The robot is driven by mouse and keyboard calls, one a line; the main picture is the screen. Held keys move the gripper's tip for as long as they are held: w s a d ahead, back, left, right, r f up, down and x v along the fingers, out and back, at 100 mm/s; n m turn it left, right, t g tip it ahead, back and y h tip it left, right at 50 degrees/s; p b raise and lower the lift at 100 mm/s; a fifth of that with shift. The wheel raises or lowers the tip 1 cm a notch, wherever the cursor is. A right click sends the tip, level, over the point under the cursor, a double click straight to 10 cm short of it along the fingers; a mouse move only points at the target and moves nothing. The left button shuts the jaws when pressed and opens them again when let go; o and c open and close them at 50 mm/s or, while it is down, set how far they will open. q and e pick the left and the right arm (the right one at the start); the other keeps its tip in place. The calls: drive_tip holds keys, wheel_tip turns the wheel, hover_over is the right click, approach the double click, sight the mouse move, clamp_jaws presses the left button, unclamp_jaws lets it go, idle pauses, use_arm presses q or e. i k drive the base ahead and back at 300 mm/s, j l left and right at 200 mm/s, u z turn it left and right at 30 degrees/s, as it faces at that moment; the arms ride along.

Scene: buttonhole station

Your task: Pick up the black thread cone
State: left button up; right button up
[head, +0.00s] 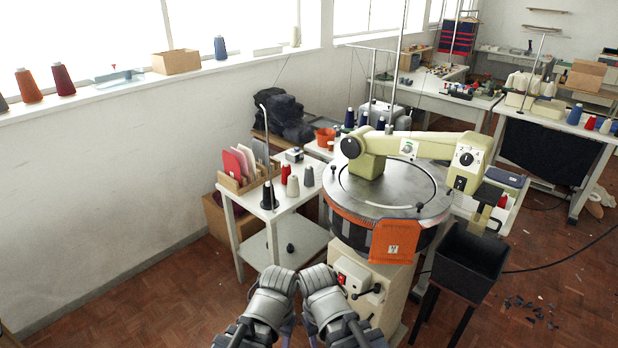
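A black thread cone (268,196) stands upright near the front left corner of a small white table, left of the round machine. A red cone (293,187), a pale cone (308,176) and a grey one stand close to its right. My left gripper (279,280) and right gripper (318,278) are side by side at the bottom middle, well in front of and below the tabletop. Both are apart from the cone. Their fingers are hidden, so I cannot tell whether they are open.
A rack of coloured cards (240,165) stands behind the black cone. A thin bent metal rod rises beside it. The round machine (388,190) with an orange flap (394,241) is to the right. A small dark object (290,247) lies on the lower shelf. The floor at left is clear.

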sight(267, 192)
drive_tip(key=i+j+z, duration=0.1)
drive_tip(key=z, duration=0.35)
drive_tip(key=i+j+z, duration=0.1)
drive_tip(key=j+z, duration=0.2)
drive_tip(key=z, duration=0.15)
drive_tip(key=i+j+z, duration=0.25)
drive_tip(key=j, duration=0.6)
drive_tip(key=j+z, duration=0.25)
drive_tip(key=j, duration=1.4)
drive_tip(key=i+j, duration=0.1)
drive_tip(key=j, duration=0.7)
drive_tip(key=i+l, duration=0.3)
drive_tip(key=i+z, duration=0.05)
drive_tip(key=i, duration=0.05)
